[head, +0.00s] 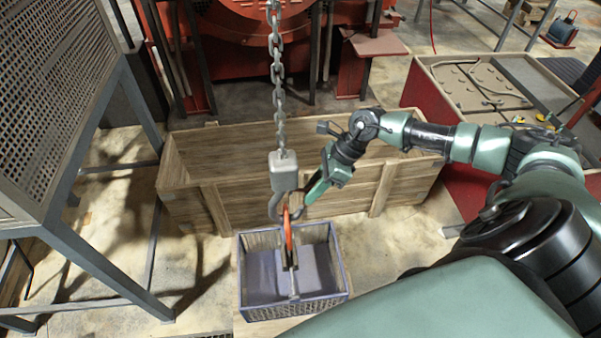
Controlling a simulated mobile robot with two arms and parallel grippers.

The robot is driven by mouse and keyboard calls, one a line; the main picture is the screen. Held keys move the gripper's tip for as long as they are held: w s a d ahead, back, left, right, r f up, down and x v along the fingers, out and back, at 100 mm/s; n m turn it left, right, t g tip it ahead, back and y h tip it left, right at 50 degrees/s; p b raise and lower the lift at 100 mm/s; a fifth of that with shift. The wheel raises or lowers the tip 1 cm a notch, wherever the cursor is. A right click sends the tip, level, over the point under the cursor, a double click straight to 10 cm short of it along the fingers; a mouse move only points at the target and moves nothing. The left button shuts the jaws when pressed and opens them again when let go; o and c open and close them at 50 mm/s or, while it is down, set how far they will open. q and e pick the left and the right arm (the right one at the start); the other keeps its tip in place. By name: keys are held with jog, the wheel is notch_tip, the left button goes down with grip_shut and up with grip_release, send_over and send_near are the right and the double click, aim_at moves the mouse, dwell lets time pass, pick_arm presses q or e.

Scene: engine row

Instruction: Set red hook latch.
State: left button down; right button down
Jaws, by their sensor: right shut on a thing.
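A grey hook (283,176) with a block-shaped top hangs from a heavy chain (277,80) near the middle of the head view. The red hook latch (288,238) is a narrow orange-red strip at the hook's mouth, pointing down over the basket. My right gripper (297,207) reaches in from the right and is shut at the hook beside the upper end of the latch. Its fingertips are small and partly hidden, so the exact contact is hard to see. My left gripper is out of view.
A blue-grey basket (341,262) with a raised handle stands directly below the hook. A long wooden crate (345,204) lies behind it. A metal mesh frame (60,90) stands at left, red machinery (225,35) behind, and a red-sided bin (425,95) at right.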

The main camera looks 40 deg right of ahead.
jog(key=shift+a+r, duration=0.1)
jog(key=shift+r, duration=0.35)
jog(key=shift+r+g+h+p, duration=0.3)
jog(key=shift+g+h+p, duration=0.25)
jog(key=shift+h, duration=0.65)
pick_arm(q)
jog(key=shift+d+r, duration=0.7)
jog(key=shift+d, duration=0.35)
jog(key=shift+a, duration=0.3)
pick_arm(e)
jog(key=c, duration=1.3)
grip_release()
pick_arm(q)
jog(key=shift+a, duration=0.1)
pick_arm(e)
jog(key=shift+r, duration=0.15)
